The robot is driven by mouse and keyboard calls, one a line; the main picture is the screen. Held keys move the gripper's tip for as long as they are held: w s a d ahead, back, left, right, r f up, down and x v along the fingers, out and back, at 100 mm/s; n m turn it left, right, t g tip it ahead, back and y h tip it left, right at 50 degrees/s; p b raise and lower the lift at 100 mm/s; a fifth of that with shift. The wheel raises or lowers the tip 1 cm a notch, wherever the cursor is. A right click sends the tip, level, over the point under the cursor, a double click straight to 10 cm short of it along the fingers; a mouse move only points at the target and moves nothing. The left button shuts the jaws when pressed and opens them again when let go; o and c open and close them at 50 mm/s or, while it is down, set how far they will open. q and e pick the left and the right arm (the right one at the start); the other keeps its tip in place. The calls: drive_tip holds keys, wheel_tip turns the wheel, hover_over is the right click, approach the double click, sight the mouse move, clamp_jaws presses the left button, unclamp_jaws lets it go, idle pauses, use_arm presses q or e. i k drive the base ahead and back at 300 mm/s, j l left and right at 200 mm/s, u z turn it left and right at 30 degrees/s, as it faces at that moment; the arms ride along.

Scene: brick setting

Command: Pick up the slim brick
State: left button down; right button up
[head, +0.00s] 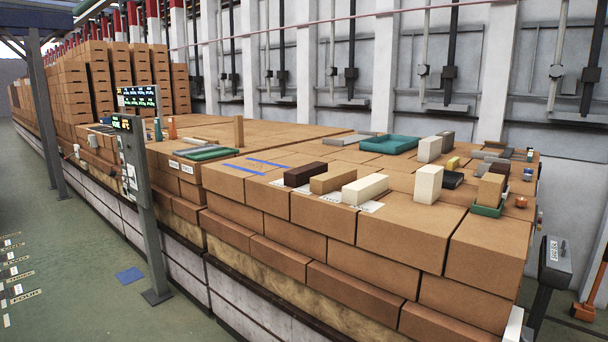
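Several bricks stand or lie on the large stack of brown blocks. A thin tan brick (239,131) stands upright farther back on the left and looks the slimmest. Near the front edge lie a dark brown brick (305,174), a tan brick (332,179) and a cream brick (365,189), side by side. A cream brick (428,184) stands upright to their right. A tan brick (491,189) stands in a small green tray (487,210). I cannot tell for certain which brick is the slim one. Neither of my grippers is in view.
A post with a display (132,150) stands before the stack. The green floor at left is mostly clear.

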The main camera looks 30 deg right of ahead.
sight(356, 193)
drive_tip(key=z, duration=1.35)
